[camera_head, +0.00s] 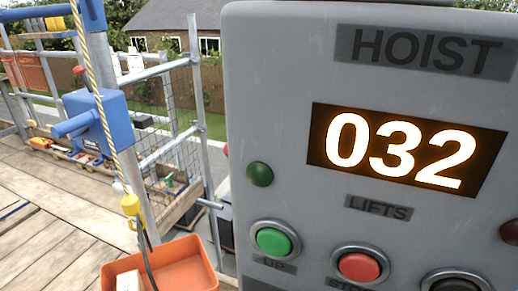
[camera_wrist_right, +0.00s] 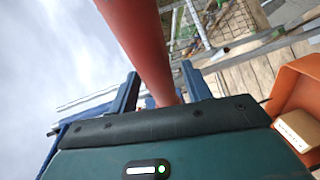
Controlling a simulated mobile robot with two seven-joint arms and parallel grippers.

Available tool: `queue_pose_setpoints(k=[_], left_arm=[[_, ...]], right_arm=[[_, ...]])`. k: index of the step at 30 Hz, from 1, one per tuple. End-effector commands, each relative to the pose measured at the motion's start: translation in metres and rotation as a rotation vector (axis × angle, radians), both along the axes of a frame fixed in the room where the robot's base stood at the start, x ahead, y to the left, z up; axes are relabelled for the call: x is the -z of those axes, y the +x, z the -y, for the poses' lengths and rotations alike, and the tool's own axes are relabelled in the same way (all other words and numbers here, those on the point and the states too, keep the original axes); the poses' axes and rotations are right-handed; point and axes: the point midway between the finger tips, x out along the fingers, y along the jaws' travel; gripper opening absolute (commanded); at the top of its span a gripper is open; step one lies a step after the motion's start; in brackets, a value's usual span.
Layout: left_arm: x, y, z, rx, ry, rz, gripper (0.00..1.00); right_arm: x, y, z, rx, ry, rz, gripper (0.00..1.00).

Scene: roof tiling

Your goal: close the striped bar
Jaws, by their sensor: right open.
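In the right wrist view a red bar (camera_wrist_right: 140,40) runs from the top edge down to between the two blue fingers of my right gripper (camera_wrist_right: 160,70). The fingers are apart, one on each side of the bar, with a gap visible at least on the right; I cannot tell whether either touches it. Only red shows on this part of the bar, so I cannot confirm it is the striped bar. No striped bar can be made out in the head view. Neither gripper shows in the head view.
A grey hoist panel (camera_head: 285,110) reading 032 fills the right of the head view. A rope with a yellow hook fitting (camera_head: 131,205) hangs over an orange bucket (camera_head: 185,266), also in the wrist view (camera_wrist_right: 299,84). Plank decking (camera_head: 50,200) lies left, with scaffold poles behind.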

Motion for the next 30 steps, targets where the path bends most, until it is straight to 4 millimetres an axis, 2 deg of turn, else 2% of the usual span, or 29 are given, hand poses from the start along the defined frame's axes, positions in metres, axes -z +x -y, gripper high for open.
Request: queue_pose_setpoints(k=[2,20,30], left_arm=[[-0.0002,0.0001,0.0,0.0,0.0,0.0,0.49],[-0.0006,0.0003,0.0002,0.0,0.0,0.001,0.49],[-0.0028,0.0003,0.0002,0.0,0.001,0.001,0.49]], right_arm=[[0.0,-0.0001,0.0,0.0,0.0,0.0,0.49],[0.0001,-0.0003,0.0004,0.0,0.0,0.0,0.0],[-0.0004,-0.0001,0.0026,0.001,-0.001,-0.001,0.0]])
